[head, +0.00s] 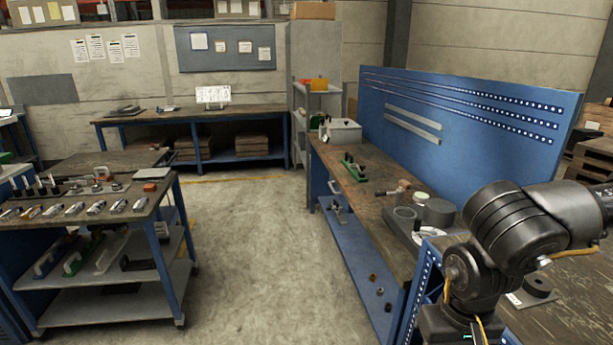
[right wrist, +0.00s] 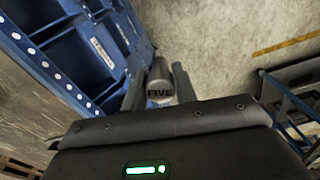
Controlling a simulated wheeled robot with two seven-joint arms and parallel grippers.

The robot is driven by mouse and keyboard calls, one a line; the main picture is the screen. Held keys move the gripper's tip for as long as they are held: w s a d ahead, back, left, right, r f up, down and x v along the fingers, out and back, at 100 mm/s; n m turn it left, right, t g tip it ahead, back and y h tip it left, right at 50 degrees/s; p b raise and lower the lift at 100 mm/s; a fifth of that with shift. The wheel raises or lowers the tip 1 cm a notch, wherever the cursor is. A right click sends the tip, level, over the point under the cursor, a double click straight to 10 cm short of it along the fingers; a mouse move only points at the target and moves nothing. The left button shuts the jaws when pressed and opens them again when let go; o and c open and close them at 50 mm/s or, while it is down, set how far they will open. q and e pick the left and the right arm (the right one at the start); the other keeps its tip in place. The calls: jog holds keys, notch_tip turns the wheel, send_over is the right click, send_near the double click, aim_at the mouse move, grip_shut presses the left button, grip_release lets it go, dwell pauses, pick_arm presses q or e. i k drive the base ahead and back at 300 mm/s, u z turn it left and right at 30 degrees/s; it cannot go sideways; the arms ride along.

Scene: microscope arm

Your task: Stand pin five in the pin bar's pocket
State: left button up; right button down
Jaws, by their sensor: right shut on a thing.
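My right gripper (right wrist: 159,84) is shut on a grey cylindrical pin marked FIVE (right wrist: 160,72) in the right wrist view. The pin sits between the two fingers, clear of any surface that I can make out. In the head view my right arm is at the right, and its gripper is out of the picture. A green bar (head: 350,168) with dark upright pieces stands on the right-hand bench; I cannot tell if it is the pin bar or see a pocket. My left gripper is not in view.
The right-hand bench (head: 375,205) carries a grey box (head: 341,131), round grey parts and a blue perforated back panel (head: 470,105). A cart (head: 150,206) at the left holds several upright pins and small metal parts. The floor between is clear.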

aim_at(354, 167)
jog(key=u, duration=0.15)
jog(key=i, duration=6.75)
jog(key=z, duration=3.45)
